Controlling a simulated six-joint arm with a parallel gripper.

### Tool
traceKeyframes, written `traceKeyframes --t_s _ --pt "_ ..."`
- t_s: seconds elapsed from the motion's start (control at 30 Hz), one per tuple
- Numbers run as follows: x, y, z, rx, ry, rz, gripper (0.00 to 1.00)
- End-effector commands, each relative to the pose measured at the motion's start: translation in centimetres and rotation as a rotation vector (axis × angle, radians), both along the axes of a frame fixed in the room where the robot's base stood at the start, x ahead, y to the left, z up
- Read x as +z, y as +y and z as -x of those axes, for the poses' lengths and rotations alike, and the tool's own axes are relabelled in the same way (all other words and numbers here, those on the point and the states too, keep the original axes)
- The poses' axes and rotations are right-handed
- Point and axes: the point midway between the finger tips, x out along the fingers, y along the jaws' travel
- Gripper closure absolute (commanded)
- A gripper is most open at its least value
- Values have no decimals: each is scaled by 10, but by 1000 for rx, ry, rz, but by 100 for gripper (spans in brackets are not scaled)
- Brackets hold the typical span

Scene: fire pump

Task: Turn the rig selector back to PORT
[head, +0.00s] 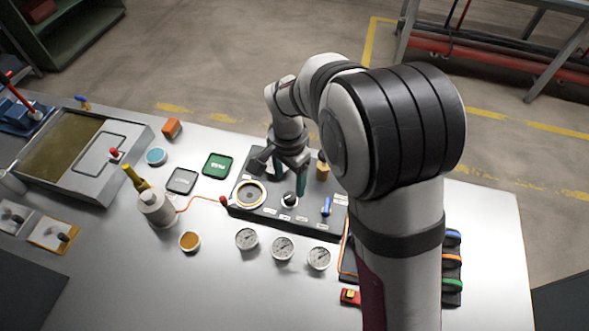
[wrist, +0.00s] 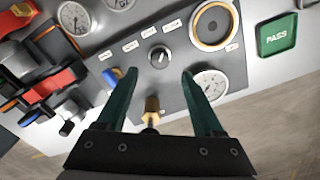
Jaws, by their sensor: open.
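The rig selector looks to be the small black knob (wrist: 159,56) on the dark grey panel (wrist: 204,66), with small white labels in a row beside it. In the head view the knob (head: 290,199) sits near the middle of the panel (head: 268,218). The label words and the knob's exact pointing are too small to read. My gripper (wrist: 159,75) is open, its two green fingers spread either side of the line to the knob. The fingers look apart from the knob. In the head view my gripper (head: 287,180) hangs over the panel, close behind the knob.
A brass fitting (wrist: 151,108) shows between my fingers, nearer the wrist. A blue lever (head: 326,206) stands right of the knob, and a large brass-ringed dial (head: 249,194) left. Several gauges (head: 283,248) lie in front. A green PASS plate (head: 218,165) lies to the left.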

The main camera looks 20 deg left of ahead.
Motion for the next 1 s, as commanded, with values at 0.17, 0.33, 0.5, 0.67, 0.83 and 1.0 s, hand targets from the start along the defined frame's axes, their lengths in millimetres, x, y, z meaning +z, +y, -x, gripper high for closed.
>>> traceKeyframes --t_s 0.17,0.33,0.5,0.67,0.83,1.0 --pt "-42 -1 1 -1 4 0 31" --pt "-60 0 0 -1 0 -1 31" --pt "-63 0 0 -1 0 -1 31" --pt "-63 0 0 -1 0 -1 37" --pt "-63 0 0 -1 0 -1 67" --pt "-63 0 0 -1 0 -1 98"
